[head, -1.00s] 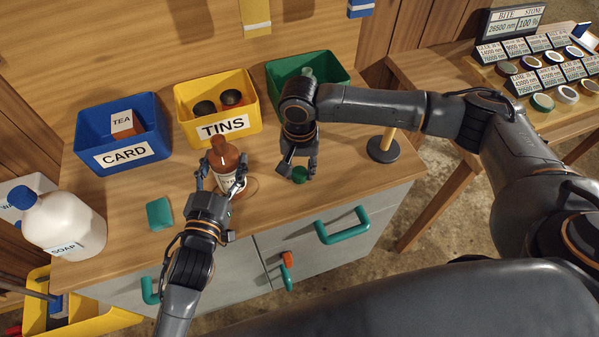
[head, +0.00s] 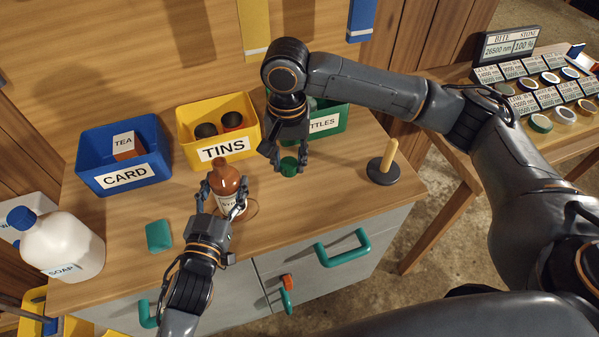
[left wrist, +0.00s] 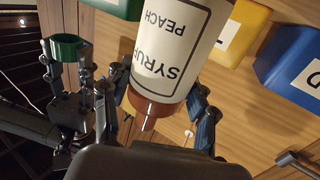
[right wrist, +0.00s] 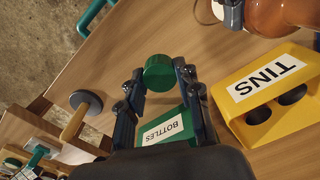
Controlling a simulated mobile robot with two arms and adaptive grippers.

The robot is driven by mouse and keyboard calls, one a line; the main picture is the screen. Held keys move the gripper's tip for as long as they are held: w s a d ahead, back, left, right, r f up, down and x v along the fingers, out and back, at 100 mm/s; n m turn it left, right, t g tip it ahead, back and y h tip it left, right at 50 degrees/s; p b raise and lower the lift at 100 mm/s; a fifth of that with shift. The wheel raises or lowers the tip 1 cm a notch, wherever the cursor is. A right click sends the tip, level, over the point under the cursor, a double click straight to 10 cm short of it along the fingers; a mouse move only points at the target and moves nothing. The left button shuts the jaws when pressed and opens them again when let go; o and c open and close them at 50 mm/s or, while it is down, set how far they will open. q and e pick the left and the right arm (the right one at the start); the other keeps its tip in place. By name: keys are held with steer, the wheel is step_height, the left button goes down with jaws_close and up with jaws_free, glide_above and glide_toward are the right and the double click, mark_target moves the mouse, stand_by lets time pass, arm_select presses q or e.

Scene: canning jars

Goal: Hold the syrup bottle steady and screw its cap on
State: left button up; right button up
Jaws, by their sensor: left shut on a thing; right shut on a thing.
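The syrup bottle (head: 228,184) is brown with a white label reading SYRUP PEACH, which shows in the left wrist view (left wrist: 172,50). It stands upright on the counter, its neck bare. My left gripper (head: 222,198) is shut around its body. The green cap (head: 289,167) is held between the fingertips of my right gripper (head: 287,160), to the right of the bottle and apart from it. The cap also shows in the right wrist view (right wrist: 159,72), with the bottle (right wrist: 285,14) at the upper right.
Behind stand a blue CARD bin (head: 92,165), a yellow TINS bin (head: 186,128) and a green BOTTLES bin (head: 337,117), partly behind my right arm. A soap jug (head: 65,245) and green sponge (head: 159,236) are at left. A post on a black base (head: 384,175) stands at right.

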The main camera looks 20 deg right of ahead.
step_height(320, 180, up, 12)
glide_above(218, 162)
steer(key=shift+d+f, duration=0.15)
steer(key=shift+d, duration=0.15)
steer(key=shift+a+r, duration=0.2)
steer(key=shift+a, duration=0.1)
steer(key=shift+f, duration=2.25)
steer(key=shift+o, duration=0.2)
steer(key=shift+f, duration=1)
jaws_close()
steer(key=m, duration=0.4)
steer(key=shift+m, duration=0.3)
